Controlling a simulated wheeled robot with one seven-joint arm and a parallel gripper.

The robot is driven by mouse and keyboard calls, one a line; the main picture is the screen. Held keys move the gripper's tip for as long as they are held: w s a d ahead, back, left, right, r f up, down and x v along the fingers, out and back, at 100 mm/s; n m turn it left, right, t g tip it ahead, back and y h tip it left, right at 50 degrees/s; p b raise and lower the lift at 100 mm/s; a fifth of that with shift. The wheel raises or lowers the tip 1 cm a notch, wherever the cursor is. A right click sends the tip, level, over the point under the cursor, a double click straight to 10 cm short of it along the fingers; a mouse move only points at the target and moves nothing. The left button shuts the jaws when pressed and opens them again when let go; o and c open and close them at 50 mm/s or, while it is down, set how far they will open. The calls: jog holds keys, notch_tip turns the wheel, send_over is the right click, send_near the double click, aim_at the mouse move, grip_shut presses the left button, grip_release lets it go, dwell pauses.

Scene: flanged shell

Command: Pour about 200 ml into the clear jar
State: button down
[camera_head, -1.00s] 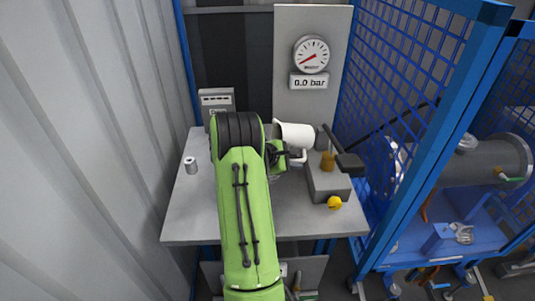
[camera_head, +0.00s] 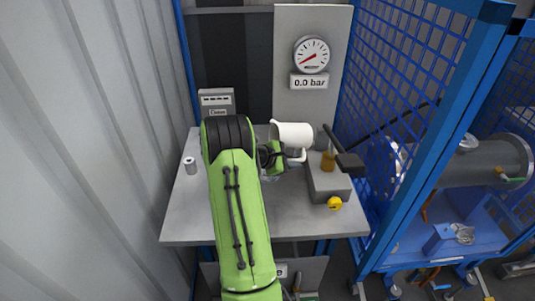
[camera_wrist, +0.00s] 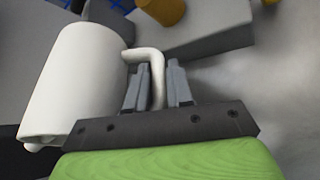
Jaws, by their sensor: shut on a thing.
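A white jug (camera_head: 292,136) is held up over the table (camera_head: 190,222), tipped well over with its mouth toward the left. It also shows in the wrist view (camera_wrist: 75,80), at the left. My gripper (camera_wrist: 158,80) is shut on the jug's handle, with one finger on each side of it. In the head view my gripper (camera_head: 270,156) is partly hidden by my arm. The clear jar is hard to make out; only a faint glassy patch shows beside my arm, below the jug. No stream of liquid can be seen.
A grey block with a yellow fitting and dark lever (camera_head: 328,182) stands right of the jug. A small metal can (camera_head: 190,165) stands at the table's left. A yellow round thing (camera_head: 334,203) lies at the block's front. A blue mesh fence (camera_head: 385,90) bounds the right side.

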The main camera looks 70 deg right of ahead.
jog(key=shift+s+d+r+t+y+p, duration=0.25)
jog(key=shift+t+y+p, duration=0.2)
jog(key=shift+p, duration=0.55)
jog(key=r+y+p, duration=0.1)
jog(key=p, duration=0.1)
jog(key=shift+t+p, duration=0.25)
jog(key=shift+p, duration=0.05)
jog(key=shift+t+y+p, duration=0.25)
jog(key=shift+t+p, duration=0.05)
jog(key=shift+p, duration=0.55)
jog(key=shift+w+a+f+t, duration=0.2)
jog(key=shift+f+t, duration=0.2)
jog(key=shift+f, duration=0.2)
jog(key=shift+y+p, duration=0.5)
jog(key=shift+p, duration=0.1)
jog(key=shift+w+r+m+t+y+p, duration=0.1)
jog(key=shift+r+m+t+y+p, duration=0.2)
jog(key=shift+t+p, duration=0.35)
jog(key=shift+a+f, duration=0.1)
jog(key=shift+f, duration=0.1)
jog(key=shift+w, duration=0.1)
jog(key=shift+r+p, duration=0.1)
jog(key=shift+p, duration=0.2)
